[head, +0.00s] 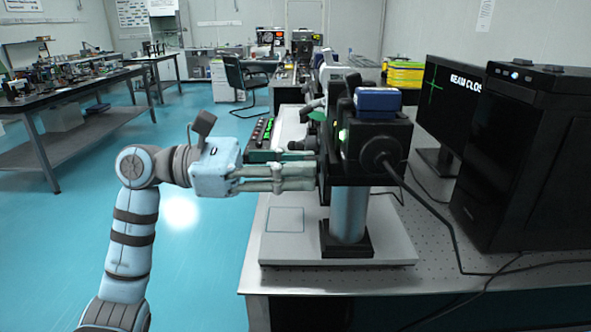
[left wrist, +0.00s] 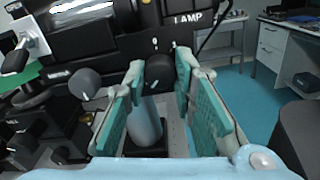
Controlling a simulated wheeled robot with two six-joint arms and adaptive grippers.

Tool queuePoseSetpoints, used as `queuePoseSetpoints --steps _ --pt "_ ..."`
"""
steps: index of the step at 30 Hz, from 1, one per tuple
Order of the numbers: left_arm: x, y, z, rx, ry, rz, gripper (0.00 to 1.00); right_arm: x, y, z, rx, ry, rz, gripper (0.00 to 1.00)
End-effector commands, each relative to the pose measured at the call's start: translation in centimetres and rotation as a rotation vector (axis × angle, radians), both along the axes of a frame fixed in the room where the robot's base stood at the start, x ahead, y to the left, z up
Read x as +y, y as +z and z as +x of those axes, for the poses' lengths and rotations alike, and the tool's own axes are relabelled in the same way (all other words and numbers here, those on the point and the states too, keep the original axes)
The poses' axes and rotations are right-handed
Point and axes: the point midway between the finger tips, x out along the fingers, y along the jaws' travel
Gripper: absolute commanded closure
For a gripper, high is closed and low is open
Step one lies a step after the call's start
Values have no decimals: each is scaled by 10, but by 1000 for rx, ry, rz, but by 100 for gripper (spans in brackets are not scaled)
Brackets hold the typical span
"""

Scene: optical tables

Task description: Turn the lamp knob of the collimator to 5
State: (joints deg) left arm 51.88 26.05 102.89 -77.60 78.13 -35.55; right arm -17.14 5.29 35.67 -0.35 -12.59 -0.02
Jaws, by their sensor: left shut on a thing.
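The collimator (head: 365,150) is a black instrument on a silver post, set on a pale base plate. Its dark round lamp knob (left wrist: 160,70) shows in the left wrist view, below the white LAMP lettering, with a small white mark near its lower edge. My left gripper (head: 317,178) reaches in from the left at the collimator's side. In the left wrist view its teal-padded fingers (left wrist: 160,76) stand on either side of the lamp knob and are shut on it. In the head view the knob is hidden. My right gripper is not in view.
A second, grey knob (left wrist: 85,83) sits left of the lamp knob. A monitor (head: 443,110) and a black computer case (head: 525,150) stand right of the collimator. A black cable (head: 445,228) runs across the table (head: 300,282).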

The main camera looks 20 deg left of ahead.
Motion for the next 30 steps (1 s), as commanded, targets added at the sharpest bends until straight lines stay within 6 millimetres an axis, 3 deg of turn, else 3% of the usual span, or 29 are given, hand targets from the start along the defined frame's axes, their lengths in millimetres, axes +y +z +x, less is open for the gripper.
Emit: queuePoseSetpoints --steps 11,12,15,25,30 --pt "0 -1 0 -3 -1 4 100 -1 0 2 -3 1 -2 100" --pt "0 -1 0 -3 -1 4 73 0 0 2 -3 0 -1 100" --pt "0 -1 0 -3 -1 4 57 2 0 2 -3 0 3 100" --pt "2 -1 0 -3 0 3 55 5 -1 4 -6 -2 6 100" --pt "28 -1 -6 -3 5 6 55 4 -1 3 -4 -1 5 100"
